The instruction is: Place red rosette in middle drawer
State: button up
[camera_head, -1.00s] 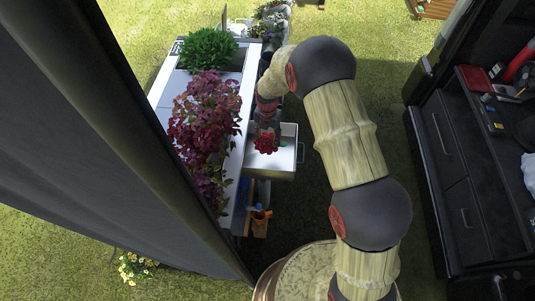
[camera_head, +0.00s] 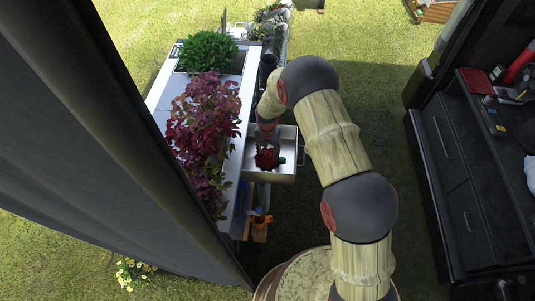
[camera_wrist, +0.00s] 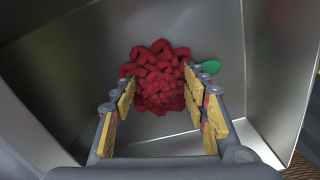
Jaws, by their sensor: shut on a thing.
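The red rosette (camera_wrist: 158,80) is a bumpy dark-red cluster. In the wrist view it sits between the yellow-padded fingers of my gripper (camera_wrist: 158,98), which is shut on it. The grey metal walls of the open drawer (camera_wrist: 75,55) surround it. In the head view the rosette (camera_head: 267,158) shows dark red over the inside of the pulled-out drawer (camera_head: 287,178), below my gripper (camera_head: 267,142). I cannot tell whether it touches the drawer floor. A green thing (camera_wrist: 209,68) lies beside the rosette in the drawer.
Left of the drawer is a white counter (camera_head: 160,95) with a dark-red leafy plant (camera_head: 203,130) and a green plant (camera_head: 207,50). Below the drawer is an open compartment with an orange item (camera_head: 261,218). A black cabinet (camera_head: 455,185) stands at the right. Grass lies between.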

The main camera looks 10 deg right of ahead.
jog(key=o, duration=1.1)
jog(key=shift+f, duration=0.1)
notch_tip(320, 180, up, 13)
jog(key=p, duration=0.2)
notch_tip(320, 180, up, 15)
jog(key=m+t, duration=0.1)
jog(key=m, duration=0.6)
send_over(268, 153)
jog(key=s+d, duration=0.3)
jog(key=s+d+r+m+t, duration=0.1)
jog(key=s+d+r+m, duration=0.1)
jog(key=s+r+m, duration=0.3)
jog(key=s+d+r+m+t, duration=0.1)
jog(key=s+d+r+m, duration=0.1)
jog(key=r, duration=0.5)
jog(key=s+d+r+m+t, duration=0.1)
jog(key=s+r+m, duration=0.3)
jog(key=s+m, duration=0.4)
jog(key=s+d+r+m+t, duration=0.1)
jog(key=s+d+r+m, duration=0.3)
jog(key=s+m, duration=0.4)
jog(key=s+r, duration=0.1)
jog(key=s, duration=0.5)
jog(key=shift+s+d+m+t, duration=0.2)
jog(key=shift+s+m+t, duration=0.1)
jog(key=shift+m, duration=0.1)
